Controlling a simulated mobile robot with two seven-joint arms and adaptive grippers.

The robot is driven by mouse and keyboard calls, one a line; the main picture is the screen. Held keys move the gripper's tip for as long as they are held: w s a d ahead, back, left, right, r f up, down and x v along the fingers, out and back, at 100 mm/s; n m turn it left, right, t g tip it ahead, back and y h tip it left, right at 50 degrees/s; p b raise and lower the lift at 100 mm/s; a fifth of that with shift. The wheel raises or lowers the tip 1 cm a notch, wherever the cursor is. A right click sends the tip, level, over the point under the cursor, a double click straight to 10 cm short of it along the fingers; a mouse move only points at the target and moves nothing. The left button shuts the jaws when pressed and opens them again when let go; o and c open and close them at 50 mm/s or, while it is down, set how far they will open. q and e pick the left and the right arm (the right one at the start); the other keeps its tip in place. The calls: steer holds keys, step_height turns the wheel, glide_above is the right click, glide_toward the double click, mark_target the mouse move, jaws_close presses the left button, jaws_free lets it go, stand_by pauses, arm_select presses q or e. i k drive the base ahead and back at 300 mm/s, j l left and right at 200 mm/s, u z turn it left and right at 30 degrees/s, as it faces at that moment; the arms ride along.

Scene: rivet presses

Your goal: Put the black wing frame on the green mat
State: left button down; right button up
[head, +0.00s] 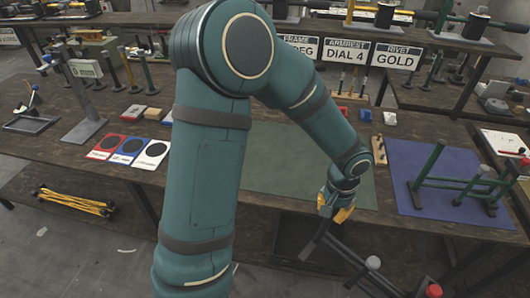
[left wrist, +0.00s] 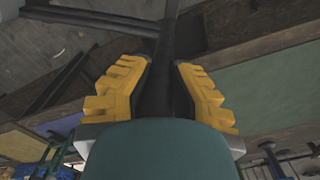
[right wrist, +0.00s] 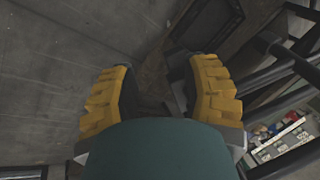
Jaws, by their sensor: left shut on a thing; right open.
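The black wing frame (head: 345,258) is made of dark bars. It hangs in front of the table's near edge in the head view, low and right of centre. My left gripper (head: 340,205) is shut on one bar of it. That bar (left wrist: 158,75) runs between the yellow fingers in the left wrist view (left wrist: 163,85). The green mat (head: 290,150) lies on the table behind my left arm, which hides part of it; it also shows in the left wrist view (left wrist: 265,85). My right gripper (right wrist: 158,85) is open, with dark bars beyond and to the right of it.
A blue mat (head: 405,155) bearing a green frame (head: 455,183) lies right of the green mat. Red, blue and white cards (head: 153,154) lie to the left. Small blocks (head: 378,150) sit between the mats. Label signs (head: 345,52) stand behind. The green mat's visible surface is bare.

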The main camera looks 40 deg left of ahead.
mark_target(276, 151)
steer(key=k+j, duration=0.1)
steer(key=j, duration=0.2)
steer(key=k+j, duration=0.1)
steer(key=j, duration=0.25)
steer(key=k+j, duration=0.15)
steer(key=j, duration=0.15)
steer(key=k+j, duration=0.1)
steer(key=j, duration=0.2)
